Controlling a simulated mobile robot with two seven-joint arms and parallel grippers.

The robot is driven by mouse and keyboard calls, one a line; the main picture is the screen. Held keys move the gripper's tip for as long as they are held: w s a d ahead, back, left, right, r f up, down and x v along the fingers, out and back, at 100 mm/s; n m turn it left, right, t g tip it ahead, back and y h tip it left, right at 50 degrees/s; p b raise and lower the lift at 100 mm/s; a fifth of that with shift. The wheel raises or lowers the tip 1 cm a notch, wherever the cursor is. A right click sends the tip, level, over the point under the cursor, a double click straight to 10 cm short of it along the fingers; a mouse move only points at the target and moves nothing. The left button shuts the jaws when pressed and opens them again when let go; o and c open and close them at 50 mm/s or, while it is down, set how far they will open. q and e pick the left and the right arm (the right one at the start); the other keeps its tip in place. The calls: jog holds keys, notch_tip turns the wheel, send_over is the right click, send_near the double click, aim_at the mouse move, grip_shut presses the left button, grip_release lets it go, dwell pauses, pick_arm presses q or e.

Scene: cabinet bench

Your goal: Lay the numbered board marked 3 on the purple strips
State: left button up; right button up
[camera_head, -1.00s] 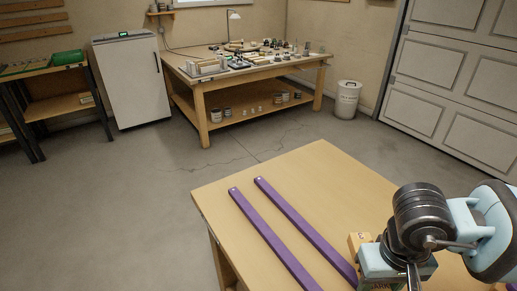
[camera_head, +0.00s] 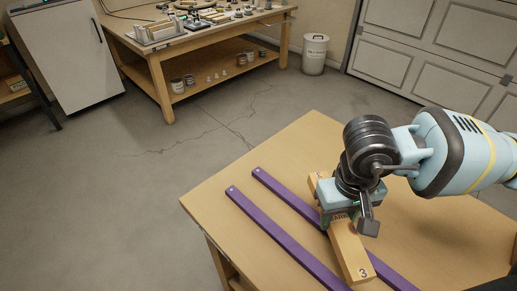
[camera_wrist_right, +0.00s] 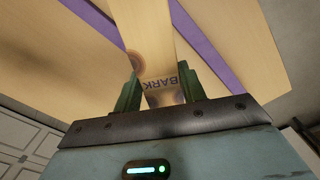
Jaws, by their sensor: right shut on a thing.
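The numbered board (camera_head: 351,254) is a short wooden plank with a "3" at its near end. My right gripper (camera_head: 340,212) is shut on its middle, and the board hides part of the right purple strip below it. In the right wrist view, the board (camera_wrist_right: 150,35) runs between the two green fingers (camera_wrist_right: 160,92), with the letters "BARK" showing. Two purple strips, the left one (camera_head: 275,232) and the right one (camera_head: 285,192), lie side by side on the wooden table. Whether the board touches a strip I cannot tell. My left gripper is out of view.
The wooden table (camera_head: 225,187) is bare apart from the strips. Behind it are open concrete floor, a cluttered workbench (camera_head: 150,50), a white bin (camera_head: 314,55) and a white cabinet (camera_head: 70,55).

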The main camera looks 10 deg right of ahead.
jog(key=m, duration=0.2)
jog(key=w+m, duration=0.1)
jog(key=shift+a+r, duration=0.15)
jog(key=shift+a, duration=0.1)
jog(key=w+m, duration=0.1)
jog(key=m, duration=0.1)
jog(key=w+a+m, duration=0.1)
jog(key=m, duration=0.2)
jog(key=w+m, duration=0.1)
jog(key=m, duration=0.1)
jog(key=shift+w+a+r+m, duration=0.2)
jog(key=shift+a+m, duration=0.1)
jog(key=shift+m, duration=0.1)
jog(key=w+a+r+n, duration=0.1)
jog(key=w+a+n, duration=0.3)
jog(key=n, duration=1.3)
jog(key=w+a+r+n+p, duration=0.1)
jog(key=w+a+n, duration=0.3)
jog(key=n, duration=1.4)
jog(key=shift+w+a, duration=0.25)
jog(key=shift+w, duration=0.95)
